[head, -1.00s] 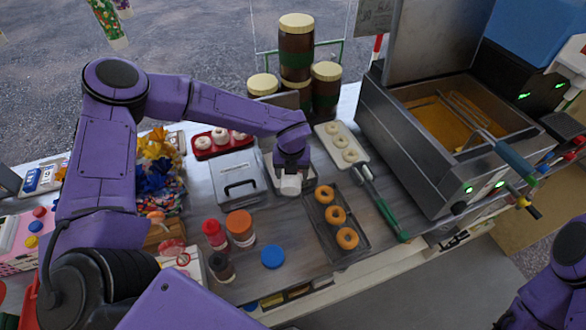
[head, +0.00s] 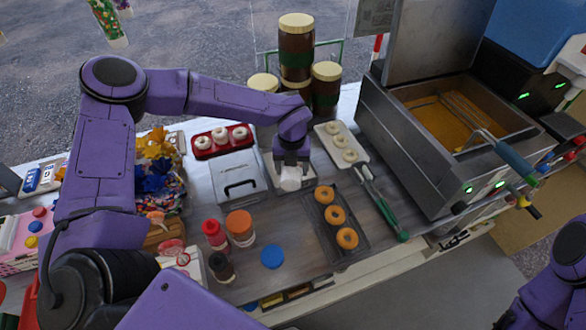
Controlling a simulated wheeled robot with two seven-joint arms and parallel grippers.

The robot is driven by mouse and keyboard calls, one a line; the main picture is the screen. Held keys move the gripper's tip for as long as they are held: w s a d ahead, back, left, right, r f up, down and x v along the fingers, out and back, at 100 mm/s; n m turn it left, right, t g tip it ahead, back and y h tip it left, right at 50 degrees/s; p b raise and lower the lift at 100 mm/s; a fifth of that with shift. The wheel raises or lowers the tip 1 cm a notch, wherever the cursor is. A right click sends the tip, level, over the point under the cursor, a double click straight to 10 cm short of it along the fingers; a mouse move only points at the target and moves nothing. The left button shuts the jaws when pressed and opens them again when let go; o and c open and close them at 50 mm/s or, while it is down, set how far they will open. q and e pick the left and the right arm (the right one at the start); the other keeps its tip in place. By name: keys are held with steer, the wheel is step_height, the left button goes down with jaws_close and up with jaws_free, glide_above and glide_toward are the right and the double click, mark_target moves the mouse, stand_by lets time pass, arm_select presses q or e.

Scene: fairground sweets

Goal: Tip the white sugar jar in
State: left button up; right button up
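The white sugar jar (head: 291,179) is in my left gripper (head: 291,164), in the middle of the counter in the head view. The gripper appears shut on it, with the fingers mostly hidden by the wrist. The jar is tilted and held over or just beside the near end of a pale metal tray (head: 279,182), partly hidden under my arm. Its mouth and contents are too small to make out. Part of my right arm shows at the lower right; its gripper is out of view.
A dark tray (head: 358,253) with three browned rings lies right of the jar. A blue lid (head: 272,256), a red-capped bottle (head: 215,236) and an orange-lidded jar (head: 240,229) stand nearer. A grey lidded box (head: 238,186) is left; the fryer (head: 440,170) is right.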

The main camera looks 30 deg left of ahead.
arm_select(q)
step_height(320, 180, up, 6)
steer(key=shift+s+f, duration=0.1)
steer(key=t+y+b, duration=0.2)
steer(key=t+b, duration=0.2)
steer(key=b, duration=0.5)
steer(key=shift+t, duration=0.4)
steer(key=shift+r+y+b, duration=0.3)
steer(key=shift+r+t, duration=0.25)
steer(key=shift+t, duration=0.05)
steer(key=shift+f, duration=0.1)
steer(key=t+y+b, duration=0.2)
steer(key=t+b, duration=0.3)
steer(key=b, duration=0.7)
steer(key=shift+r+b, duration=0.3)
steer(key=shift+b, duration=0.15)
steer(key=shift+r+y, duration=0.3)
